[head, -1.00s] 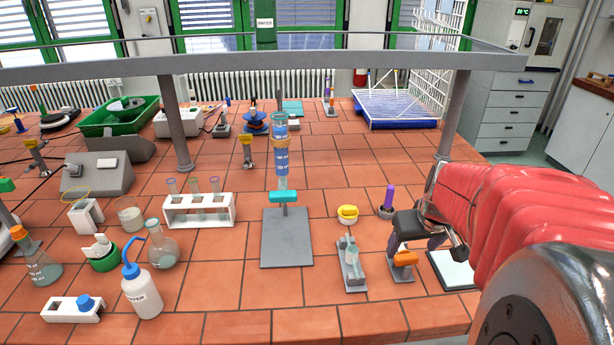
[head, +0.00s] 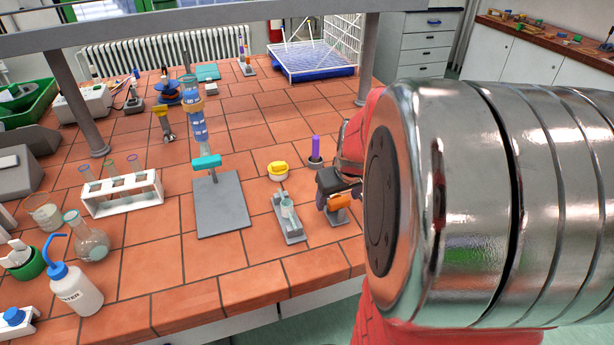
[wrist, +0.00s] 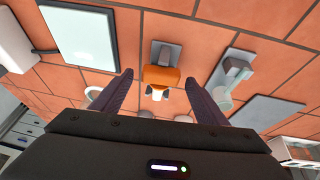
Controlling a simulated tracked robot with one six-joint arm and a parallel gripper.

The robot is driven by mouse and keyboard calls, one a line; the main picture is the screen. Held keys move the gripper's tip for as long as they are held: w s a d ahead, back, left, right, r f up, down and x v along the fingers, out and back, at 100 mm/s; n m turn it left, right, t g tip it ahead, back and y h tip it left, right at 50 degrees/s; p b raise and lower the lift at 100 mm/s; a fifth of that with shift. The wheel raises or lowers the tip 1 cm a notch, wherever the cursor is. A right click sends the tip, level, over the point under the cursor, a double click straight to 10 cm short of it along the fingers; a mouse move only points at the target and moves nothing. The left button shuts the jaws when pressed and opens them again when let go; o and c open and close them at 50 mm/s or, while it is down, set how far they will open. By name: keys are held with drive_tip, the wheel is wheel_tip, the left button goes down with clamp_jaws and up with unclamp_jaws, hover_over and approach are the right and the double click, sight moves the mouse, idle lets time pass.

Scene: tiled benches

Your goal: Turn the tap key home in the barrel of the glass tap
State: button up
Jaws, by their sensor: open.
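The tap key with an orange handle (head: 340,201) stands on a small grey holder, partly covered by my arm in the head view. In the wrist view the orange handle (wrist: 161,76) shows between my fingers, with a pale part below it. My gripper (wrist: 159,80) is open, one finger on each side of the key; I cannot tell whether either touches it. The glass tap (head: 287,206) lies on a grey stand left of the key. In the wrist view the tap (wrist: 222,98) is right of the key, partly behind the right finger.
A burette stand with a grey base plate (head: 222,208) stands left of the tap. A yellow-topped item (head: 278,170) and a purple-handled piece (head: 315,148) stand behind. A white tile (wrist: 77,36) lies left in the wrist view. The bench's front edge is close.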

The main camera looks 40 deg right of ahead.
drive_tip(key=shift+c, duration=0.3)
drive_tip(key=c, duration=1.1)
